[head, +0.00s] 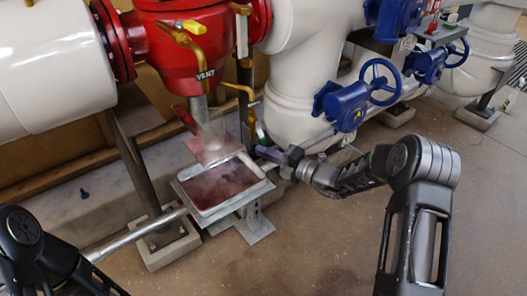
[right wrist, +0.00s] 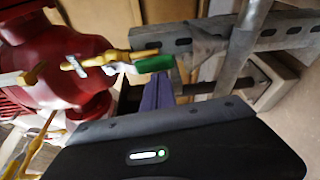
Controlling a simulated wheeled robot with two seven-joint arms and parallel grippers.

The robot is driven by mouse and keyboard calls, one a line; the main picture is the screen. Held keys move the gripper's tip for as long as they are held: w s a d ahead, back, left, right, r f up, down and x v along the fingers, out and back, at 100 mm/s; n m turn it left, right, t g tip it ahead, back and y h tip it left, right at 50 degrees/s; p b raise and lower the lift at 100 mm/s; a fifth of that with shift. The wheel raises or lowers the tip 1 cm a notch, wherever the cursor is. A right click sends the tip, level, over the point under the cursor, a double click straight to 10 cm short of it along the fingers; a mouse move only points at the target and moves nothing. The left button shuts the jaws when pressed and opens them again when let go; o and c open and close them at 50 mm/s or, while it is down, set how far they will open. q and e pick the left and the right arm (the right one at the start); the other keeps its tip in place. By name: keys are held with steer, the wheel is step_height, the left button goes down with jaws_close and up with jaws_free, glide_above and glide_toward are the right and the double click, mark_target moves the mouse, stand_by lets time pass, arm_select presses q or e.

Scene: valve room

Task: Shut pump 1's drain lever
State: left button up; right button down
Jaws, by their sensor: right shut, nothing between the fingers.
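A yellow valve (head: 243,92) with a lever hangs beside the red pump body (head: 195,70). In the right wrist view it appears as a yellow valve (right wrist: 115,58) with a green-sleeved end (right wrist: 153,63). I cannot read a drain label on it. Another yellow lever (head: 188,40) sits above a "VENT" label on the pump. My right gripper (head: 268,153) is shut and empty, below the first valve and right of the tray. Its purple fingers (right wrist: 157,95) point toward the green-sleeved end; I cannot tell whether they touch. My left gripper is out of view.
Blue handwheels (head: 380,82) on white pipes are at the right. A metal post (head: 140,170) stands left of the tray. Floor (head: 310,240) in front is clear.

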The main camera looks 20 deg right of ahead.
steer(key=w+d+r+n+h, duration=0.3)
steer(key=d+r+n+h, duration=0.2)
steer(key=n, duration=0.7)
steer(key=shift+d+r+h+b, duration=0.3)
steer(key=shift+d+h, duration=0.2)
steer(key=shift+d, duration=0.75)
steer(key=shift+r, duration=0.1)
